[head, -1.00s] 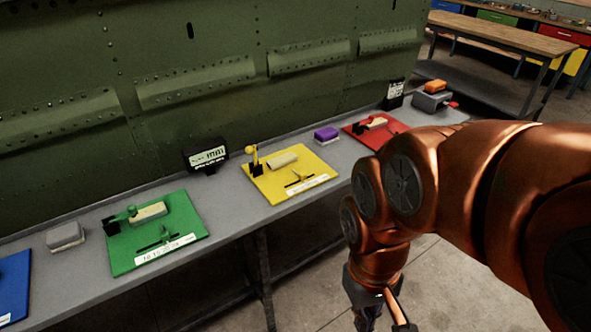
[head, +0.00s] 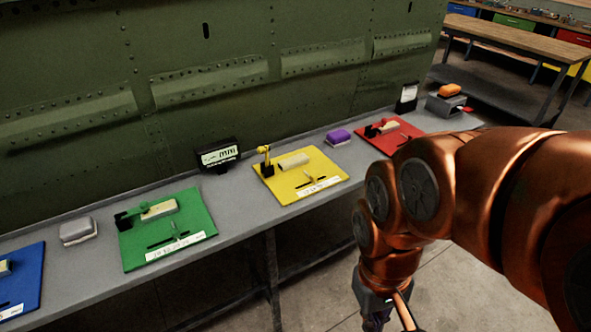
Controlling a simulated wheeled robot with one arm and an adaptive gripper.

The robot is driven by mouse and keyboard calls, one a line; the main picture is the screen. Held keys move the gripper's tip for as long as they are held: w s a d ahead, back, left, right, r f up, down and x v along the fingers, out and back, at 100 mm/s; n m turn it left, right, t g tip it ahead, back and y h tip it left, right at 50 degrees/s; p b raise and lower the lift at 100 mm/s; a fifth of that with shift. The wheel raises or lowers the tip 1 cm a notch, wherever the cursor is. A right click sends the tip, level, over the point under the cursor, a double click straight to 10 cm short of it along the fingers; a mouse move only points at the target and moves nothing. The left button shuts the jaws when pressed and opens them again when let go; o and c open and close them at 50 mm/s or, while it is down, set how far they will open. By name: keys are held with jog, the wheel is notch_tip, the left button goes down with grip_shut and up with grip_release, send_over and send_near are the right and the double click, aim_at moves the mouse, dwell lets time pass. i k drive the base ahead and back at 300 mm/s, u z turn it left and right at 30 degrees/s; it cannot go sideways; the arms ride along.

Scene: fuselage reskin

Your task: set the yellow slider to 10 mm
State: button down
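The yellow board (head: 330,168) lies on the grey bench near the middle of the head view. Its small yellow slider (head: 308,177) stands in a dark slot, around the slot's middle. A white scale strip (head: 319,188) runs along the board's front edge; its marks are too small to read. A beige block (head: 294,161) and a yellow lever on a black base (head: 265,160) are at the board's back. My gripper (head: 376,318) hangs low at the bottom edge, in front of the bench and apart from the board. Its fingers are mostly cut off, so its opening cannot be told.
A green board (head: 195,206) and a blue board (head: 30,262) lie to the left, a red board (head: 405,134) to the right. The green riveted panel (head: 200,50) rises behind the bench. Floor in front is clear.

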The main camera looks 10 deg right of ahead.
aim_at(313, 179)
jog(key=z, duration=0.05)
jog(key=k, duration=1.1)
jog(key=u, duration=0.7)
jog(key=i, duration=1.45)
jog(key=z, duration=0.5)
